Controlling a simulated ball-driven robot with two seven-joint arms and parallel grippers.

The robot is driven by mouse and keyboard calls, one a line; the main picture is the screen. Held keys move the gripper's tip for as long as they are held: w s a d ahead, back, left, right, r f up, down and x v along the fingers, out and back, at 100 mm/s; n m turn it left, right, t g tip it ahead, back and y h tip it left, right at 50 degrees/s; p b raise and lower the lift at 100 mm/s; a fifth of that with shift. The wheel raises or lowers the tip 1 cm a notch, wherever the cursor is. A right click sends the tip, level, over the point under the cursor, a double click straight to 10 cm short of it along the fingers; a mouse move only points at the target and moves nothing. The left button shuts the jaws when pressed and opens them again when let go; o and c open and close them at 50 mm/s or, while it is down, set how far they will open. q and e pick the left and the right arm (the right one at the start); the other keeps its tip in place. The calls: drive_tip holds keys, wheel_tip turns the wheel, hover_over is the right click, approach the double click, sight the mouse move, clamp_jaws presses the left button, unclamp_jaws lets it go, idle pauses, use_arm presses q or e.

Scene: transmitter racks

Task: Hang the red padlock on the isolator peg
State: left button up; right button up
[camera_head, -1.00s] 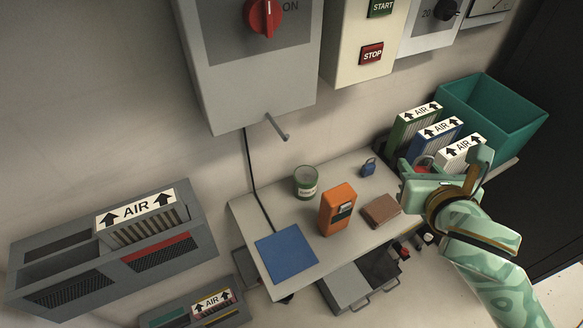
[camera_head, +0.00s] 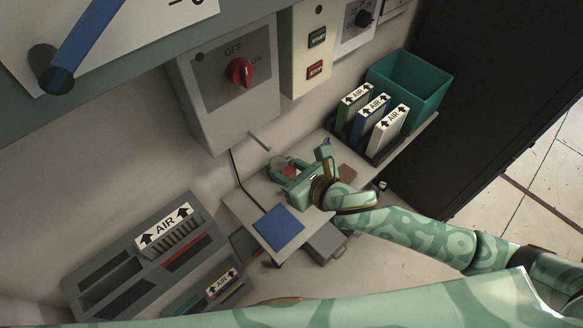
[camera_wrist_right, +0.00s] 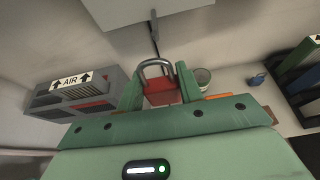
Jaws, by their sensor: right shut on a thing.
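The red padlock (camera_wrist_right: 162,94) is between the two fingers of my right gripper (camera_wrist_right: 160,86), which is shut on it. Its metal shackle stands above the red body, upright in the wrist view. In the head view the right gripper (camera_head: 288,167) and padlock (camera_head: 291,171) are over the small shelf, right of and lower than the isolator peg (camera_head: 259,142). The peg sticks out below the grey isolator box (camera_head: 212,110) with a red knob. In the wrist view the peg (camera_wrist_right: 154,26) shows above the shackle, apart from it. My left gripper is not in view.
The shelf holds a blue square (camera_head: 278,227); the right arm hides much of the rest. A green can (camera_wrist_right: 203,77) and blue padlock (camera_wrist_right: 257,80) show in the wrist view. Air filters (camera_head: 371,114) and a teal bin (camera_head: 408,86) stand right. A filter rack (camera_head: 110,288) is lower left.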

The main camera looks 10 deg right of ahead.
sight(267, 150)
drive_tip(key=shift+w+a+f+b, duration=0.1)
drive_tip(key=shift+w+a+b, duration=0.15)
drive_tip(key=shift+w, duration=0.2)
drive_tip(key=shift+w+a+f+b, duration=0.1)
drive_tip(key=shift+w+a+b, duration=0.1)
drive_tip(key=shift+w, duration=0.25)
drive_tip(key=shift+w+a+f+b, duration=0.1)
drive_tip(key=shift+w+a+b, duration=0.8)
drive_tip(key=shift+w, duration=0.2)
drive_tip(key=shift+w+a+f+b, duration=0.1)
drive_tip(key=shift+w+a+b, duration=0.7)
drive_tip(key=shift+w, duration=0.25)
drive_tip(key=shift+w+a+f, duration=0.3)
drive_tip(key=shift+w+f, duration=0.25)
drive_tip(key=shift+f, duration=0.05)
drive_tip(key=o, duration=1.1)
drive_tip(key=shift+f, duration=0.1)
